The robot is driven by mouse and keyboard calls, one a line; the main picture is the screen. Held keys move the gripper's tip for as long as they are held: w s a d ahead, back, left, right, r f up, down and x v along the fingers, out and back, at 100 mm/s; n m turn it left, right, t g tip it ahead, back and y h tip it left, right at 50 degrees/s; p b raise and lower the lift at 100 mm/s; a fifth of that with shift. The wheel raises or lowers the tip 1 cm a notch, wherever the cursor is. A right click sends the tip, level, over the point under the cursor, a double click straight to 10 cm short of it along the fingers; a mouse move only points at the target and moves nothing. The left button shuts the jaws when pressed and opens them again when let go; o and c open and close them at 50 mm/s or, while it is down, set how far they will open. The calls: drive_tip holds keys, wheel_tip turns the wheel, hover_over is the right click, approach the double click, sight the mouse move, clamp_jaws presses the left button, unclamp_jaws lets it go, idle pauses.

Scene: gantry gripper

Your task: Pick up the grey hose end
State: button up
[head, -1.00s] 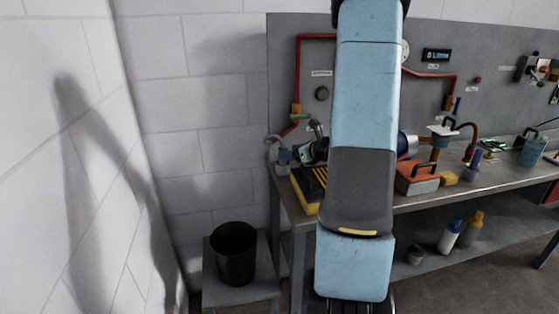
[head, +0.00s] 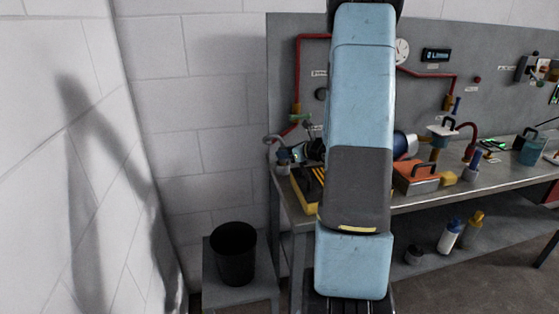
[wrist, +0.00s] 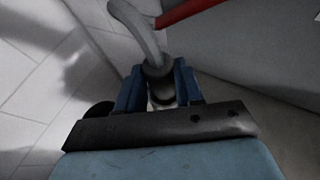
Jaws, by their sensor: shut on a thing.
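The grey hose (wrist: 138,25) curves down from the top of the wrist view to a dark collar at its end (wrist: 157,72). My gripper (wrist: 158,84) has its two blue fingers closed on either side of this end, shut on it. In the head view the grey hose (head: 271,139) bends at the left end of the bench. My gripper (head: 293,154) is beside it there, partly hidden by my blue arm. The fingertips are too small to make out in that view.
A red pipe (head: 298,75) runs along the back panel near the hose. A yellow-and-black case (head: 304,193) lies on the bench below my gripper. A black bin (head: 233,253) stands on a low stand at left.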

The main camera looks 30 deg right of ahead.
drive_tip(key=shift+c, duration=0.7)
